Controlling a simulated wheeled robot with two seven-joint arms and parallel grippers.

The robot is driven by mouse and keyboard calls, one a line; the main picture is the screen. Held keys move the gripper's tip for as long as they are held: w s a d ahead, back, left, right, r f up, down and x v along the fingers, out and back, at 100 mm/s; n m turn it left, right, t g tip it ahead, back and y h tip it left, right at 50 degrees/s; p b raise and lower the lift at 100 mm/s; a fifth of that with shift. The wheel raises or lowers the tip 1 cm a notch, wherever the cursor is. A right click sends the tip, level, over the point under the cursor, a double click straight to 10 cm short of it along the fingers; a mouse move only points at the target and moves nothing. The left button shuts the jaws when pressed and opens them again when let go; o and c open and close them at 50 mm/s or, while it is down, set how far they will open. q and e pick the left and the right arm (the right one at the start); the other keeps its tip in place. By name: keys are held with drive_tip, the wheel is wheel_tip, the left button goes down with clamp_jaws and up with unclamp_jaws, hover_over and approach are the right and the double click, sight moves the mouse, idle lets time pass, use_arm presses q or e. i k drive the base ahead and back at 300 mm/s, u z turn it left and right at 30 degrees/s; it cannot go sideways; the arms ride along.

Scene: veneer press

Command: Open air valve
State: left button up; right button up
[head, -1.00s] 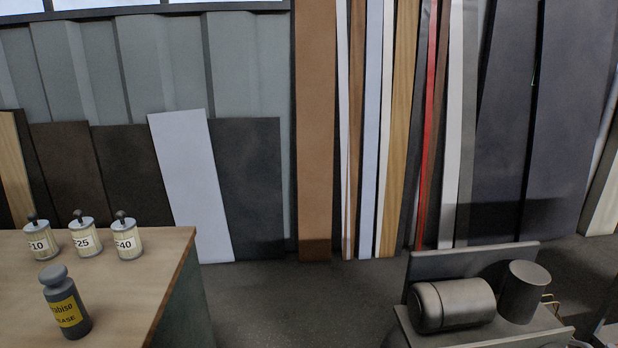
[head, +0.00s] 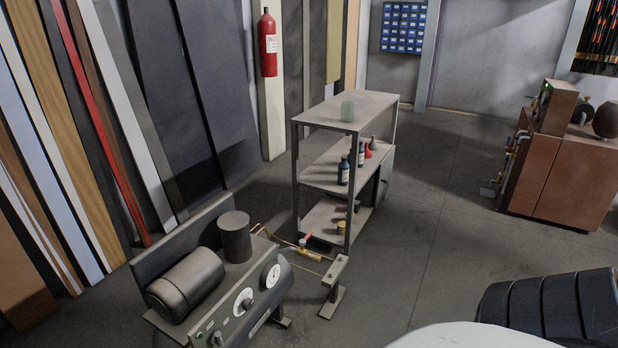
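A small valve with a red handle (head: 306,239) sits on a brass pipe fitting (head: 311,255) in the head view, left of centre and low. It is just right of a grey machine with a tank (head: 187,281) and round gauges. The fitting is in front of the shelf's foot, near a small post on a stand (head: 334,278). The handle is too small to tell whether the valve is open or closed. Neither of my grippers is in view.
A metal shelf rack (head: 345,190) with bottles stands behind the valve. Tall boards (head: 160,100) lean at the left. A brown cabinet with piping (head: 565,170) stands at the right. The floor (head: 430,240) between rack and cabinet is clear.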

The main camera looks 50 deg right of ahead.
sight(303, 241)
drive_tip(key=z, duration=1.65)
drive_tip(key=k, duration=0.5)
drive_tip(key=z, duration=0.75)
drive_tip(key=i, duration=1.25)
drive_tip(key=u, duration=0.4)
drive_tip(key=i, duration=0.8)
drive_tip(key=u, duration=0.5)
